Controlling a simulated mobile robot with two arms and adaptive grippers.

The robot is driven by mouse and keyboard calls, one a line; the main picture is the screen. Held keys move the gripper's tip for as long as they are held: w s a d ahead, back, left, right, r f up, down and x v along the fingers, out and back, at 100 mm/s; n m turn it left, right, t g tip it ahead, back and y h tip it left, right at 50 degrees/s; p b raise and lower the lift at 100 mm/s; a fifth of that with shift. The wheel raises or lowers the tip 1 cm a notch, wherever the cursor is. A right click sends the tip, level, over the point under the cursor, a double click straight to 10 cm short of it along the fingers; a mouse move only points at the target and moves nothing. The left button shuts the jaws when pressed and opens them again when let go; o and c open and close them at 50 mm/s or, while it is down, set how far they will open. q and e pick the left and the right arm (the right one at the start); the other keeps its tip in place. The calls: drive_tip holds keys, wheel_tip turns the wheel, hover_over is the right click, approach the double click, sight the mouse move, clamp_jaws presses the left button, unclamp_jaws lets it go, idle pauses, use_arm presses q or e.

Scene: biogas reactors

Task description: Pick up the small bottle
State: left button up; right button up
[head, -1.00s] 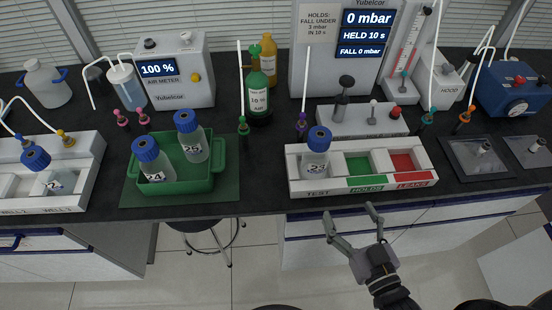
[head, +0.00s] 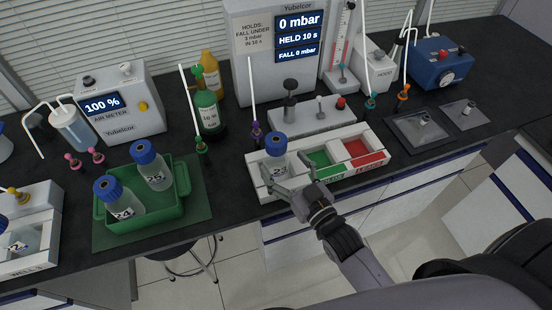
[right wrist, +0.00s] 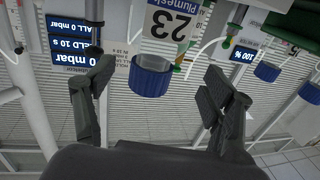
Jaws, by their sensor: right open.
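A small clear bottle with a blue cap and the number 23 (head: 278,165) stands upright in the left compartment of the white test rack (head: 262,194). My right gripper (head: 288,180) is open in front of it, one finger near each side of the bottle in the picture. In the right wrist view the picture is upside down, and bottle 23 (right wrist: 168,22) with its cap hangs between the two spread fingers (right wrist: 157,88). I cannot tell whether a finger touches it. My left gripper is out of view.
A green tray (head: 187,186) holds two similar blue-capped bottles. A white well rack (head: 45,205) at left holds another. The rack's green and red compartments are empty. Tubes and a pressure unit (head: 243,60) stand behind.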

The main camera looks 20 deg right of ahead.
sight(281, 156)
drive_tip(key=x, duration=0.1)
drive_tip(key=p+x, duration=0.1)
drive_tip(key=x, duration=0.1)
drive_tip(key=p+x, duration=0.1)
drive_tip(key=x, duration=0.1)
drive_tip(key=shift+w+d, duration=0.25)
drive_tip(key=shift+d, duration=0.05)
drive_tip(key=shift+w+a, duration=0.1)
drive_tip(key=shift+w, duration=0.15)
drive_tip(key=shift+s, duration=0.1)
drive_tip(key=shift+c, duration=0.7)
clamp_jaws()
